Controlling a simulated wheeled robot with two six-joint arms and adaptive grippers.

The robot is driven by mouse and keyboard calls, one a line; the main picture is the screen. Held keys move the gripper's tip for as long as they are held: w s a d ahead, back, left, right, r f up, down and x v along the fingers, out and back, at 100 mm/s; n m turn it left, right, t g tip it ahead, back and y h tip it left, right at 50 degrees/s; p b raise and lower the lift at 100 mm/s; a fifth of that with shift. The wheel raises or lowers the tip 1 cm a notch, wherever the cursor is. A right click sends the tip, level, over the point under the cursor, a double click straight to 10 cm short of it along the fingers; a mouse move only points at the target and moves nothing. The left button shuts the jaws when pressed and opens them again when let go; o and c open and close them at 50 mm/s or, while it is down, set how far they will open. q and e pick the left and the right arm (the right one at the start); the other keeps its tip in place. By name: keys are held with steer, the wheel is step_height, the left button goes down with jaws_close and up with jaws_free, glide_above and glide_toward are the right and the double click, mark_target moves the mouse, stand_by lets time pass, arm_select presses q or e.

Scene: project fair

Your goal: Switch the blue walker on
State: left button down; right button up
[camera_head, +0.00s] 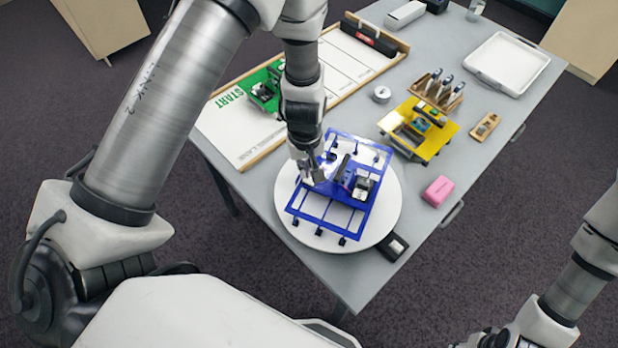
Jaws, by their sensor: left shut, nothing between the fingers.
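The blue walker (324,209) is a flat blue frame with small dark feet and a block of parts on top. It lies on a round white turntable (390,215) near the front of the grey table. My left gripper (317,181) comes down from above and is shut, with its tips at the walker's upper left part. I cannot tell whether the tips touch it. The walker's switch is too small to make out, and the gripper hides part of the frame. My right arm shows at the right edge, but its gripper is not in view.
Behind the turntable lies a white START lane board (347,62) with a green walker (262,92). To the right stand a yellow walker (431,149), a wooden tool rack (437,97), a pink block (438,191) and a white tray (508,62). A small black box (393,247) sits at the table's front edge.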

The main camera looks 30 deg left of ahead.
arm_select(q)
steer(key=shift+f+b, duration=0.9)
steer(key=shift+f, duration=0.3)
stand_by(0.7)
step_height(320, 180, up, 7)
steer(key=p, duration=0.7)
steer(key=shift+r, duration=0.15)
